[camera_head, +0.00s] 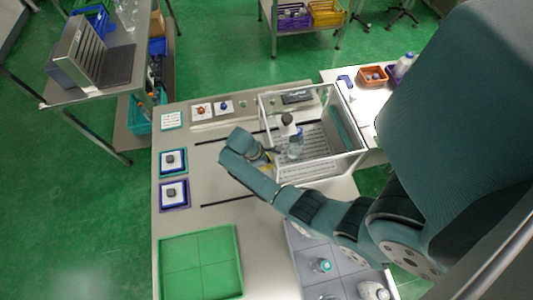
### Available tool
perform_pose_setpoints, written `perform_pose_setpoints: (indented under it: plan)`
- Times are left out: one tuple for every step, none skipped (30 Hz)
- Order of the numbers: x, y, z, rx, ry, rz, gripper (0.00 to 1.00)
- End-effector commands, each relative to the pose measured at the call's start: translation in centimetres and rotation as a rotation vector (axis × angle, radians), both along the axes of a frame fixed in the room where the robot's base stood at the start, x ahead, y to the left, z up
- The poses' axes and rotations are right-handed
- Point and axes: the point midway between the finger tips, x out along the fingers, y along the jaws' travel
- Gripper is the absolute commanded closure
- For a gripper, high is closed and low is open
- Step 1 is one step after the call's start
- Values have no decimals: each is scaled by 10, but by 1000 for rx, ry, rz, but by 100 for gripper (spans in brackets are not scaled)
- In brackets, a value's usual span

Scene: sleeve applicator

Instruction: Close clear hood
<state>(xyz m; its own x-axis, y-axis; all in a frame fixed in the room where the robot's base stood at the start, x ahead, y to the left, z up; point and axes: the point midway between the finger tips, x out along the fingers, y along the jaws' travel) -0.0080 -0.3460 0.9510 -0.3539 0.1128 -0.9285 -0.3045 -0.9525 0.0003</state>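The clear hood (350,153) appears as a white-edged, see-through box frame around the applicator at the middle right of the table. Whether it is raised or lowered is hard to tell. Inside the frame, a clear bottle (295,150) stands on a slotted grey plate (318,138), with a dark-topped white part (287,121) next to it. My gripper (270,157) is at the left side of the frame, close to the bottle in the picture. My wrist hides most of its fingers, so their opening and any contact with the hood are unclear.
My arm crosses the table from the right. A green tray (200,262) lies front left and a grey tray (300,240) front centre, with bottles. Two button boxes (173,193) (172,161) sit on the left edge.

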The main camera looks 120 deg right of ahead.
Motion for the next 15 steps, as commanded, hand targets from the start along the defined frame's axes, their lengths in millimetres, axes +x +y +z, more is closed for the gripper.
perform_pose_setpoints:
  plan:
    - [0, 0, -1, 1, 0, 0, 100]
    - [0, 0, -1, 1, 0, 0, 100]
    - [0, 0, -1, 1, 0, -1, 100]
    - [0, 0, -1, 1, 0, 0, 100]
    - [1, 0, -1, 0, 0, 0, 100]
    - [3, -1, -1, 0, 0, 0, 100]
    - [6, -2, -1, 0, 0, 1, 100]
    - [10, -3, -1, 0, 0, 3, 100]
    - [16, -6, -1, -1, -1, 4, 100]
    - [22, -8, -1, -1, -1, 4, 100]
    - [29, -10, -2, 0, 0, 5, 100]
    - [39, -13, -2, -1, -1, 6, 100]
    - [44, -15, 3, -2, 0, 5, 100]
    - [45, -16, 15, -5, -2, 3, 100]
    - [49, -16, 25, -4, -2, 1, 100]
